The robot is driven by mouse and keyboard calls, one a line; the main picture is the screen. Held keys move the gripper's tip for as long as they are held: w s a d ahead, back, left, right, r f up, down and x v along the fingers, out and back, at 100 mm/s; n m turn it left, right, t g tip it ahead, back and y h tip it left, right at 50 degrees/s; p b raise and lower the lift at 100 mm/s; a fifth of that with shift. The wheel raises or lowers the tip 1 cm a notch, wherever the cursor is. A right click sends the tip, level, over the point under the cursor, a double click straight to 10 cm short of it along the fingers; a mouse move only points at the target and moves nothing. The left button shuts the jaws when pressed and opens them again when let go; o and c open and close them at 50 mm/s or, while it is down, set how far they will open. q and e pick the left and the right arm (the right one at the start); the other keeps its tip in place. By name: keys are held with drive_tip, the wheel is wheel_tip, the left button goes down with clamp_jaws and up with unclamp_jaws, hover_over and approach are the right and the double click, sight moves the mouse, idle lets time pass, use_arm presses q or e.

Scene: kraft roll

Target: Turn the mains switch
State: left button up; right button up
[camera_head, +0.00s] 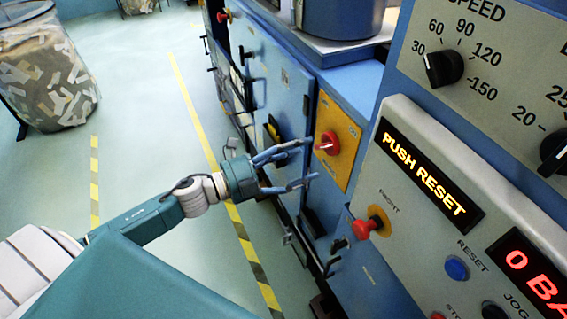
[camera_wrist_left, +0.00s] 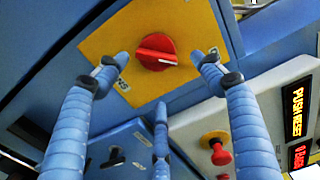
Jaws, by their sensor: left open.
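The mains switch is a red rotary knob (camera_head: 328,143) on a yellow plate (camera_head: 339,126) on the blue cabinet's side. In the left wrist view the red knob (camera_wrist_left: 156,52) sits on the yellow plate (camera_wrist_left: 107,41), with a pale mark at its right end. My left gripper (camera_head: 308,161) is open in front of the knob, its blue fingers pointing at it. In the left wrist view the fingers of my left gripper (camera_wrist_left: 160,65) stand on either side of and below the knob, apparently with nothing between them. My right gripper does not show.
A red mushroom button (camera_head: 364,228) on a yellow base juts out below the switch. A grey panel shows a "PUSH RESET" display (camera_head: 431,172) and a blue reset button (camera_head: 457,268). A bin of scraps (camera_head: 45,70) stands at the left. The floor (camera_head: 150,100) between is clear.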

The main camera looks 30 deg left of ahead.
use_arm(q)
drive_tip(key=shift+v, duration=2.7)
